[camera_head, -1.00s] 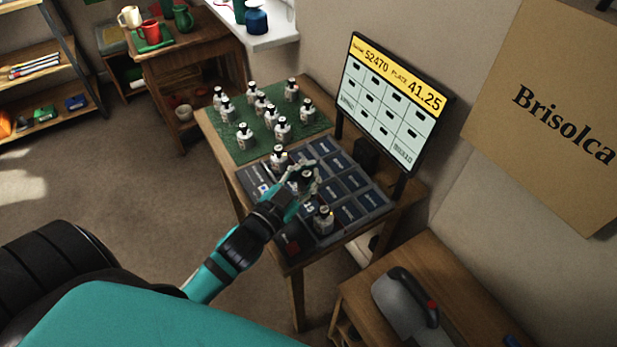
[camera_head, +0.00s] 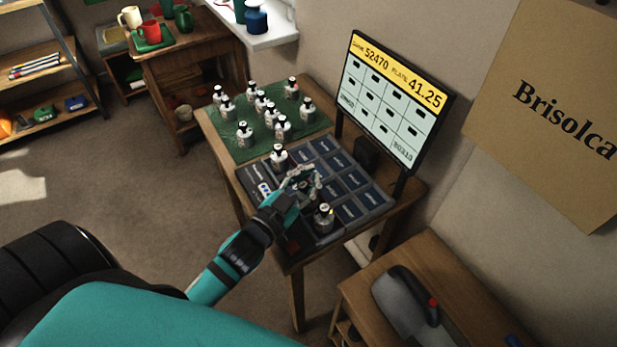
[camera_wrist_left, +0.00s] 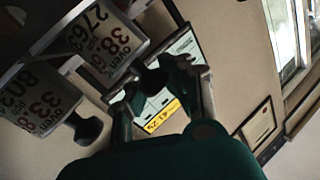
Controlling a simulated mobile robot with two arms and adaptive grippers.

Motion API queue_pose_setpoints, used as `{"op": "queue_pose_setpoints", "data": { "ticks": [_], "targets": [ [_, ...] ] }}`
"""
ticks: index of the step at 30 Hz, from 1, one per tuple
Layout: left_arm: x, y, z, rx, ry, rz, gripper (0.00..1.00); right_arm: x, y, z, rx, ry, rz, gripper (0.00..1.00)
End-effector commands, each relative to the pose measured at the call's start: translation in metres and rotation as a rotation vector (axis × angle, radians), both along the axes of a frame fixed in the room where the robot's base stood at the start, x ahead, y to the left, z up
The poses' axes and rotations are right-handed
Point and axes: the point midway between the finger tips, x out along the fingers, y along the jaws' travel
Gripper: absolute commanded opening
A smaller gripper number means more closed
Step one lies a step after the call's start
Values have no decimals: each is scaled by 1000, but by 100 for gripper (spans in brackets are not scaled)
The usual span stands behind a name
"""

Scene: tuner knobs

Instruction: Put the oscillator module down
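The oscillator modules are small white labelled cylinders with black knobs. One stands at the upper left of the dark slotted console (camera_head: 371,200), and another module (camera_head: 323,218) stands at its near side. My left gripper (camera_head: 302,184) is low over the console between these two. In the left wrist view my left gripper (camera_wrist_left: 160,108) has its fingers spread, with a black knob (camera_wrist_left: 150,78) in the gap and space around it. The module below that knob is mostly hidden in the head view. Two printed modules show large at the left in the wrist view. My right gripper is not in view.
Several modules stand on a green mat (camera_head: 230,147) behind the console. A display panel (camera_head: 392,105) rises at the table's right edge. The floor at the left is clear.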

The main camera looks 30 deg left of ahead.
Motion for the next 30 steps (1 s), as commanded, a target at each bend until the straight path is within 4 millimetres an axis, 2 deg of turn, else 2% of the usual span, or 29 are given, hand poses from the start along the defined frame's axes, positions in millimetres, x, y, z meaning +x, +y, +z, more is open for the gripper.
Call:
{"op": "queue_pose_setpoints", "data": {
  "ticks": [1,5,6,14,18,20,30],
  "targets": [
    [-2,-1,-12,-12,25,2,20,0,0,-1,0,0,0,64],
    [-3,-1,-13,-14,29,2,37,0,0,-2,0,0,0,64],
    [-3,-1,-13,-15,29,2,38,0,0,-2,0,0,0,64],
    [-3,-2,-12,-18,33,1,38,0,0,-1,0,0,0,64],
    [-3,-2,3,-17,31,1,38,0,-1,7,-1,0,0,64],
    [-16,0,-3,-17,34,2,38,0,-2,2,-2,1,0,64],
    [-89,10,3,-10,23,4,38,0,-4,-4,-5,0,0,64]
  ]
}}
